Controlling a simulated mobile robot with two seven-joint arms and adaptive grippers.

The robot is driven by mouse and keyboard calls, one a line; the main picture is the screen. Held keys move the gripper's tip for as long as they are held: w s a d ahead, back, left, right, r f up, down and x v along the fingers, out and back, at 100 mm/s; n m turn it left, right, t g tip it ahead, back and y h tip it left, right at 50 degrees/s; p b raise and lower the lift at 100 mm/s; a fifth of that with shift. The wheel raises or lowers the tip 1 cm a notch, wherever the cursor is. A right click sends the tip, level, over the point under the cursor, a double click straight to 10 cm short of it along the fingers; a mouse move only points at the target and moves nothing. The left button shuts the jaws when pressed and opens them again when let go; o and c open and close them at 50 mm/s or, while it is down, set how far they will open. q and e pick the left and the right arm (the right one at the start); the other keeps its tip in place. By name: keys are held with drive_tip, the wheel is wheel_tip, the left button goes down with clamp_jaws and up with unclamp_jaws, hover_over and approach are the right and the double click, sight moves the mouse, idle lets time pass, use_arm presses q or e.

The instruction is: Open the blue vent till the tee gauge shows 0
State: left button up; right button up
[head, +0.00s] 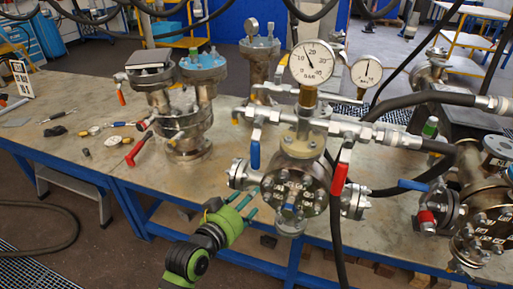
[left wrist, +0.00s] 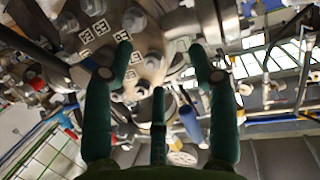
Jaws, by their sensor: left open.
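A blue lever handle (head: 255,155), which looks like the vent, hangs down from the left side of the silver pipe manifold. A blue handle also shows in the left wrist view (left wrist: 190,122). A large round white gauge (head: 312,62) stands upright on the manifold's centre, its needle pointing up and left. A smaller gauge (head: 366,71) stands behind it to the right. I cannot tell which is the tee gauge. My left gripper (head: 250,203) is open and empty, below the blue handle and apart from it. Its fingers also show in the left wrist view (left wrist: 162,62). My right gripper is not in view.
A red lever (head: 341,178) hangs on the manifold's right. The flanged vessel (head: 289,190) is close to my left fingers. Black hoses (head: 335,230) run down on the right. Another blue handle (head: 412,185) sits further right. The table's left part (head: 70,150) holds small loose parts.

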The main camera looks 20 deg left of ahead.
sight(255, 154)
use_arm(q)
drive_tip(key=r+t, duration=0.1)
drive_tip(key=r, duration=0.3)
drive_tip(key=s+r, duration=0.1)
drive_tip(key=r, duration=0.3)
drive_tip(key=s+r+t, duration=0.1)
drive_tip(key=r, duration=0.4)
drive_tip(key=shift+s+r+m+t+h+p, duration=0.1)
drive_tip(key=shift+s+m+t+h+p, duration=0.1)
drive_tip(key=shift+m+t+h+p, duration=0.15)
drive_tip(key=p+x, duration=0.1)
drive_tip(key=x, duration=0.5)
drive_tip(key=shift+w+d+p, duration=0.15)
drive_tip(key=shift+w+p, duration=0.15)
drive_tip(key=shift+w, duration=0.05)
